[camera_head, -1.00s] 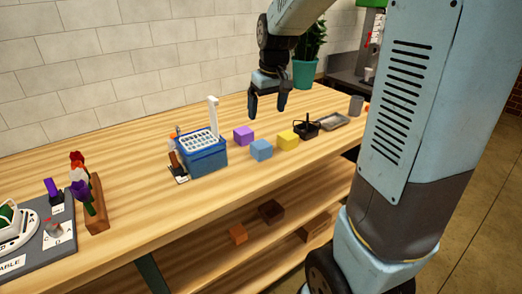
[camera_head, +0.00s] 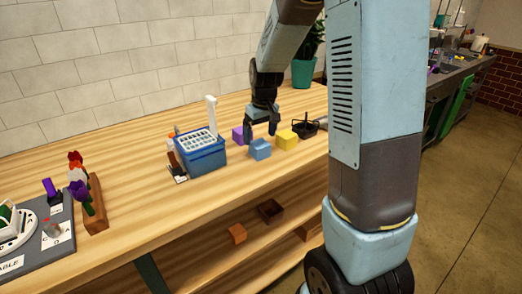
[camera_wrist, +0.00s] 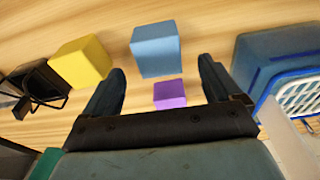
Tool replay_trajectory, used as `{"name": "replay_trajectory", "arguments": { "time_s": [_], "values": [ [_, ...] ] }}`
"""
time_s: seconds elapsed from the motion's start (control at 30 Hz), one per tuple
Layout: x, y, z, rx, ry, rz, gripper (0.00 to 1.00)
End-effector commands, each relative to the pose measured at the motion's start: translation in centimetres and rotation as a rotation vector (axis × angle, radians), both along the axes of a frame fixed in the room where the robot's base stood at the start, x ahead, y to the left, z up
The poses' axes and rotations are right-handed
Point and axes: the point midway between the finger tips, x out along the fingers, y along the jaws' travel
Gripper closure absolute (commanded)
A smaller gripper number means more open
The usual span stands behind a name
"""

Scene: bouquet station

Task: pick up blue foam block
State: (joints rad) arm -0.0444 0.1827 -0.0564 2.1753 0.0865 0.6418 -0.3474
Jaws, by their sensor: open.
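The blue foam block (camera_head: 260,149) sits on the wooden table, to the right of the blue bin. In the wrist view the blue block (camera_wrist: 156,48) shows beyond and between my open fingertips. My gripper (camera_head: 261,129) is open and empty, pointing down just behind and above the block. My gripper's two fingers (camera_wrist: 161,82) also show in the wrist view, apart from the block. A purple block (camera_head: 238,134) stands behind left of the blue one and shows between the fingers in the wrist view (camera_wrist: 170,94). A yellow block (camera_head: 286,140) stands to the right.
The blue bin (camera_head: 204,160) with a white grid top stands left of the blocks. A black holder (camera_head: 307,128) stands right of the yellow block. A wooden rack of flowers (camera_head: 95,203) is far left. The table's front is clear.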

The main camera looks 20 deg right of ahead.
Motion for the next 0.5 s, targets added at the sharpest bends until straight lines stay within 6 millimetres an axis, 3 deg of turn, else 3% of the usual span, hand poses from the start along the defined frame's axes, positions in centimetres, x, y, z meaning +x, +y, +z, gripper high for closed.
{"name": "replay_trajectory", "arguments": {
  "time_s": [0.5],
  "values": [
    [0.7,-0.1,-5.1,0.0,0.0,0.0,0.08]
  ]
}}
